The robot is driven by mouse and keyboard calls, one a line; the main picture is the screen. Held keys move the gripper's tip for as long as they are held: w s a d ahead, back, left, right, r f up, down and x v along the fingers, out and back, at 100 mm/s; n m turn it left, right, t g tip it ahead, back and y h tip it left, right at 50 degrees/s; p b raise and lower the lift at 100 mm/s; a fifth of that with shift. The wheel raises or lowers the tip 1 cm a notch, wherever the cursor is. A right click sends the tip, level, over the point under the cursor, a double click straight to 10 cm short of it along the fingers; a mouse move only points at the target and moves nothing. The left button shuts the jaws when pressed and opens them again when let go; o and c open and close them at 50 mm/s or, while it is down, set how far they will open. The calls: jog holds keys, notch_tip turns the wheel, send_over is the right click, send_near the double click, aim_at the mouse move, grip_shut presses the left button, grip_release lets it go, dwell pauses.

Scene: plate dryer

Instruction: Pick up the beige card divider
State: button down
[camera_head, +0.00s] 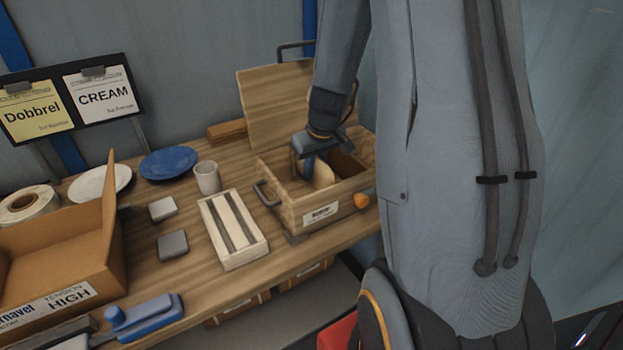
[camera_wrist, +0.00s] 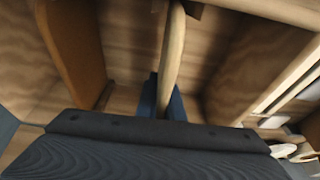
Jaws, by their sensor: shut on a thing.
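The beige card divider (camera_head: 324,174) stands upright inside the open wooden box (camera_head: 346,188) at the right of the table. In the wrist view the divider (camera_wrist: 173,48) shows edge-on between my blue fingers. My gripper (camera_head: 308,168) reaches down into the box and is shut on the divider. In the wrist view the fingers of my gripper (camera_wrist: 164,100) close on its near end. The divider's lower part is hidden by the box's front wall in the head view.
An orange-brown panel (camera_wrist: 78,45) stands left of the divider inside the box. The wooden lid (camera_head: 275,100) is raised behind. A grey cup (camera_head: 207,178), a slotted tray (camera_head: 224,247), plates and a cardboard carton (camera_head: 60,247) lie left. An orange knob (camera_head: 362,201) sits on the front.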

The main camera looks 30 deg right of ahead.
notch_tip(320, 180, up, 13)
jog(key=shift+f+b, duration=0.2)
jog(key=shift+b, duration=0.8)
jog(key=shift+r, duration=0.75)
jog(key=shift+s, duration=0.1)
